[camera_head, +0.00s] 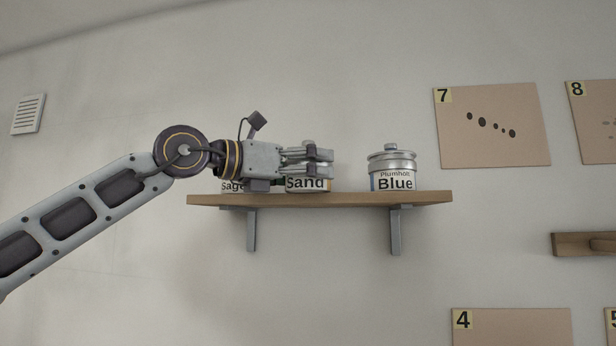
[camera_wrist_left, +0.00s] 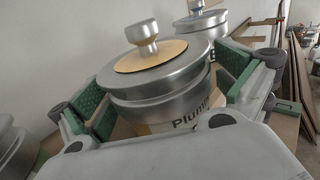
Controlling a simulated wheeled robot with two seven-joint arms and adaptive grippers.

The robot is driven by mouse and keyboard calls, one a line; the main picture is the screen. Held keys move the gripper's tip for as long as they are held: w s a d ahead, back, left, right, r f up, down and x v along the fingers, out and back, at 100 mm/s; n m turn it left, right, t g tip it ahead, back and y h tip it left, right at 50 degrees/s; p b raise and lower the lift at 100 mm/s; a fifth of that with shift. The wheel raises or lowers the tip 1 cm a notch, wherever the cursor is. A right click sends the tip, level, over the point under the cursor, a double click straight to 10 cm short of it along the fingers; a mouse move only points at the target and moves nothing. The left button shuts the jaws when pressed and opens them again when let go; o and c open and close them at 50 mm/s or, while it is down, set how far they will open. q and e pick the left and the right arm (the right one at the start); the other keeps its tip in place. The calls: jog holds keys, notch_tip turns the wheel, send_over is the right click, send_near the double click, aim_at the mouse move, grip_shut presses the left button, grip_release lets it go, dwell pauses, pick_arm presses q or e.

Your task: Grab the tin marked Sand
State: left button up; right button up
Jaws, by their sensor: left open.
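The tin marked Sand (camera_head: 305,185) stands on the wooden shelf (camera_head: 330,198), its upper part partly hidden by my gripper. My left gripper (camera_head: 322,157) is at this tin, level with its upper part. In the left wrist view a silver tin with a knobbed lid (camera_wrist_left: 150,88) sits between the open, green-padded fingers. The label there shows only "Plum", and the tin's position fits the Sand tin. I cannot tell whether the pads touch it. My right gripper is not in view.
A tin marked Sage (camera_head: 232,186) stands left on the shelf, mostly behind my arm. A tin marked Blue (camera_head: 393,172) stands to the right, with bare shelf between it and Sand. Numbered boards (camera_head: 495,135) and a wooden bar (camera_head: 580,244) are on the wall at right.

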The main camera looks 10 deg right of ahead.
pick_arm(q)
jog(key=c, duration=1.7)
jog(key=shift+r, duration=0.1)
jog(key=shift+c, duration=0.7)
jog(key=shift+r, duration=0.2)
jog(key=shift+r, duration=1.45)
notch_tip(320, 180, up, 7)
jog(key=shift+r, duration=0.2)
notch_tip(320, 180, up, 7)
jog(key=p, duration=0.1)
jog(key=shift+r, duration=0.15)
